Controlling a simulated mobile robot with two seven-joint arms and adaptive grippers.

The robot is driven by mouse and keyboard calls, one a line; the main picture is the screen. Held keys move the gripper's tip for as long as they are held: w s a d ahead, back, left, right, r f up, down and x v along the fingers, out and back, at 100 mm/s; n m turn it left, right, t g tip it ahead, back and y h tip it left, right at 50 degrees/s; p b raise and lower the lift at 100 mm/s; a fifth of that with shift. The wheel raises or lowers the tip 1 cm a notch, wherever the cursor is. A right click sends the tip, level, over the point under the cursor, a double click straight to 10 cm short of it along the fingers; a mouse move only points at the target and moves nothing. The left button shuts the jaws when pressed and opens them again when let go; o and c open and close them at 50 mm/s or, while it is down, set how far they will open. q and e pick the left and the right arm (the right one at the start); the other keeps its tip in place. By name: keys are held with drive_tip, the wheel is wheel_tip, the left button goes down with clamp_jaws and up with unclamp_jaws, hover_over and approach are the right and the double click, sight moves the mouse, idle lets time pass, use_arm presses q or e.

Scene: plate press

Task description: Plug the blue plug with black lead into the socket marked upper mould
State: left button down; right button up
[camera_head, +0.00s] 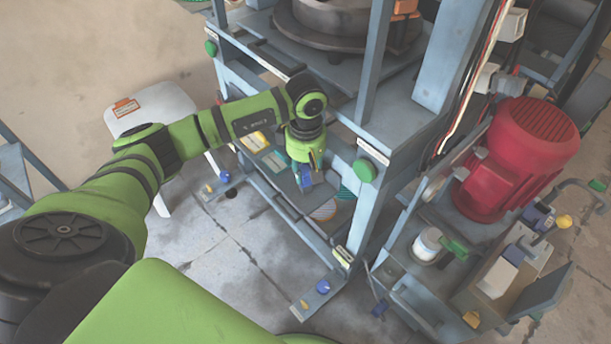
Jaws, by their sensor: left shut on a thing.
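My left gripper (305,166) points down inside the lower front opening of the grey-blue press frame. It is shut on a small blue piece (306,181), which looks like the blue plug. Its black lead cannot be made out against the dark shelf. The socket marked upper mould cannot be picked out. Pale label strips (373,151) sit on the frame beside a round green button, but their print is too small to read. My right gripper is out of view.
A green button (364,170) stands out from the press's right post. Coloured items lie on the lower shelf (287,183). A red motor (519,157) and a white jar (428,244) stand on the unit at right. A white stool (150,105) is at left.

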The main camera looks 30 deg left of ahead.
use_arm(q)
drive_tip(key=shift+s, duration=0.1)
drive_tip(key=shift+r+p, duration=2.05)
drive_tip(key=shift+r, duration=1.15)
